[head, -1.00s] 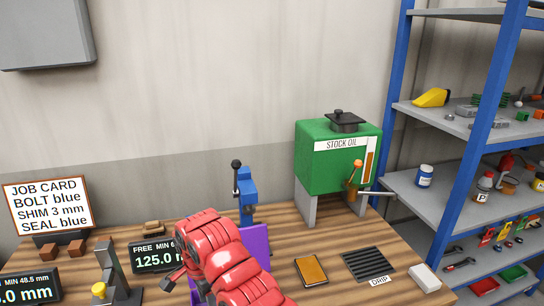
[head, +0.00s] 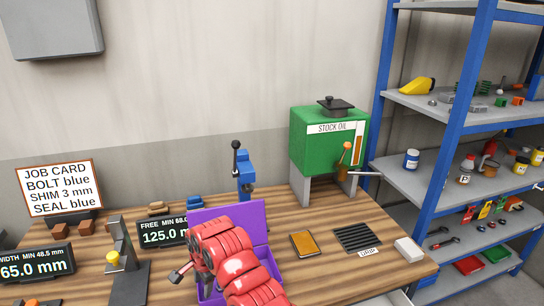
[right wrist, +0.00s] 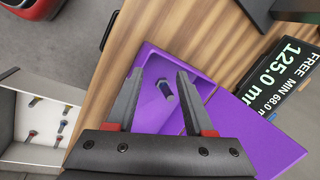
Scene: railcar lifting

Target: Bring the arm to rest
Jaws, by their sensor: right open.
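My right arm, red, reaches over the bench in the head view, with its gripper (head: 180,272) mostly hidden behind the wrist. In the right wrist view the right gripper (right wrist: 160,75) has its two fingers apart with nothing held between them. Below the fingers is an open purple box (right wrist: 225,105) with a dark blue bolt (right wrist: 166,91) lying in it. In the head view the purple box's raised lid (head: 232,219) stands behind my arm, which hides much of the box. My left gripper is not in view.
The job card (head: 59,187), a width display (head: 37,264) and a free display (head: 163,232) stand left. A blue clamp-like tool (head: 246,180) and green oil tank (head: 318,150) stand behind. A shelf (head: 420,180) is at right. A tray of several bolts (right wrist: 35,125) shows in the wrist view.

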